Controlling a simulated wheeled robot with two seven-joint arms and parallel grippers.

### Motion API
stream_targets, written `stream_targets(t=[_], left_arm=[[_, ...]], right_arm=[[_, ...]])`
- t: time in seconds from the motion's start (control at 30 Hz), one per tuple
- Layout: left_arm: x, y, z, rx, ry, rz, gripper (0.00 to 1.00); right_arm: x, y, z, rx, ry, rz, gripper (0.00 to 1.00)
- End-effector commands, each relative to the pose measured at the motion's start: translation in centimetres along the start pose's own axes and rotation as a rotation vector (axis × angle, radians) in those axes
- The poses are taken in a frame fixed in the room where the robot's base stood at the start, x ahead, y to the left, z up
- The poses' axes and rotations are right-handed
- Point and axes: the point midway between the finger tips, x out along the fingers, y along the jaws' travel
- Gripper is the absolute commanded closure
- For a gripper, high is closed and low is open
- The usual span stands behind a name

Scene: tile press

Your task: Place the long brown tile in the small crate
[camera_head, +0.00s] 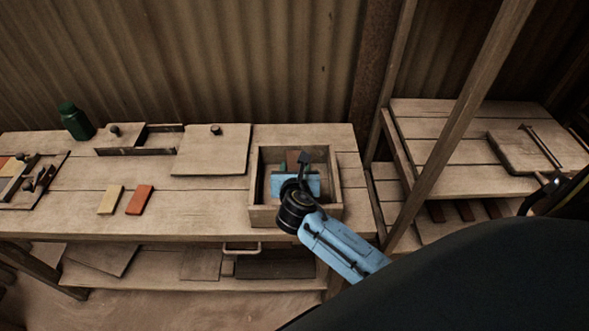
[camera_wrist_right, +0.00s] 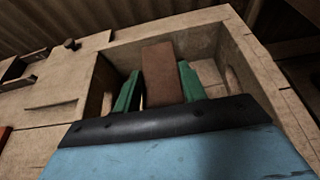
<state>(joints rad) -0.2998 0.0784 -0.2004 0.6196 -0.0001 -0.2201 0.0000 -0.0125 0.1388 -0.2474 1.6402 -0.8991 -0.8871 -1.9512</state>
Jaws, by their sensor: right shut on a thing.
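The small crate (camera_head: 262,215) is an open wooden box near the right end of the workbench. My right gripper (camera_wrist_right: 158,92) reaches down into it from above. Its two green fingers are shut on the long brown tile (camera_wrist_right: 161,72), one on each side. The tile stands between the fingers, inside the crate's walls (camera_wrist_right: 205,18). In the head view a bit of the brown tile (camera_head: 293,158) shows above my blue wrist. Its lower end is hidden, so I cannot tell whether it touches the crate floor. My left gripper does not show.
A cream tile (camera_head: 110,199) and an orange tile (camera_head: 139,200) lie on the bench left of the crate. A wooden lid with a knob (camera_head: 212,150) and a green bottle (camera_head: 76,121) are farther back. A slanted post (camera_head: 455,125) rises right of the crate.

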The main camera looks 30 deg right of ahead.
Motion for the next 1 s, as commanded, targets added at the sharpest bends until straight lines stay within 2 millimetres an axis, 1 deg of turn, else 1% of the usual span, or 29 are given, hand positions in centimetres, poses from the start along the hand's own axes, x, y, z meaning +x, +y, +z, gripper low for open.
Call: stream_targets(t=[0.13, 0.6, 0.63, 0.73, 0.8, 1.0], left_arm=[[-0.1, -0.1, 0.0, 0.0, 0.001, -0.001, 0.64], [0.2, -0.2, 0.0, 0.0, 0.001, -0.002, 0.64], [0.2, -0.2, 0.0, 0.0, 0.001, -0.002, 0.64], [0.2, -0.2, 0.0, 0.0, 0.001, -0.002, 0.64], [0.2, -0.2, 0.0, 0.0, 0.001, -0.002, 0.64], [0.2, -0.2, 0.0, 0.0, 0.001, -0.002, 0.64]], right_arm=[[0.0, 0.0, 0.1, 0.0, -0.002, 0.0, 0.84], [0.5, 0.0, -0.9, 0.0, -0.002, 0.001, 0.84], [0.4, 0.0, -1.0, 0.0, -0.001, 0.001, 0.57], [0.4, 0.0, -0.9, 0.0, -0.001, 0.001, 0.44], [0.4, 0.0, -0.9, 0.0, -0.001, 0.001, 0.37], [0.4, 0.0, -0.9, 0.0, -0.001, 0.001, 0.37]])
